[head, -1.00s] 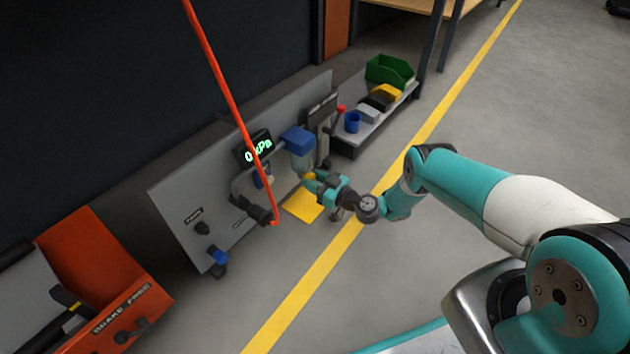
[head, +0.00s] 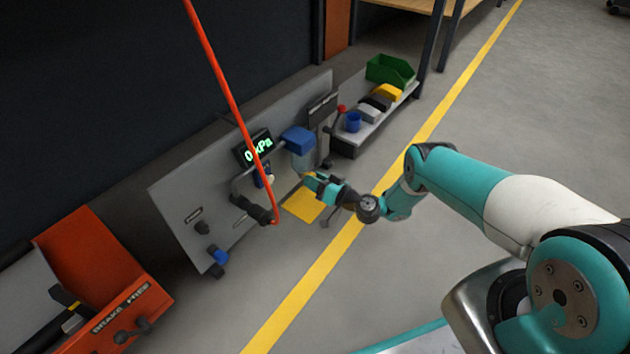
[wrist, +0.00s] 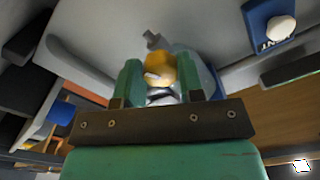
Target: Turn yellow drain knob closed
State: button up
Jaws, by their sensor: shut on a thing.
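The yellow drain knob (wrist: 160,70) shows in the wrist view between the two green fingers of my gripper (wrist: 160,82). The fingers are shut on it, one on each side. A pale mark shows on the knob's near face. In the head view my gripper (head: 312,181) is at the lower end of the clear bowl (head: 302,160) under the blue filter housing (head: 298,139). The knob is mostly hidden there by the gripper.
The grey panel (head: 180,190) stands behind, with a display (head: 254,149) reading 0 kPa. A red hose (head: 225,90) hangs in front of it. A yellow sheet (head: 302,205) lies on the floor below. A low shelf (head: 372,132) with bins stands to the right.

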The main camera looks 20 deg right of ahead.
dwell(0.3)
jog(key=o, duration=0.9)
jog(key=shift+p+v, duration=6.6)
jog(key=shift+v, duration=2.15)
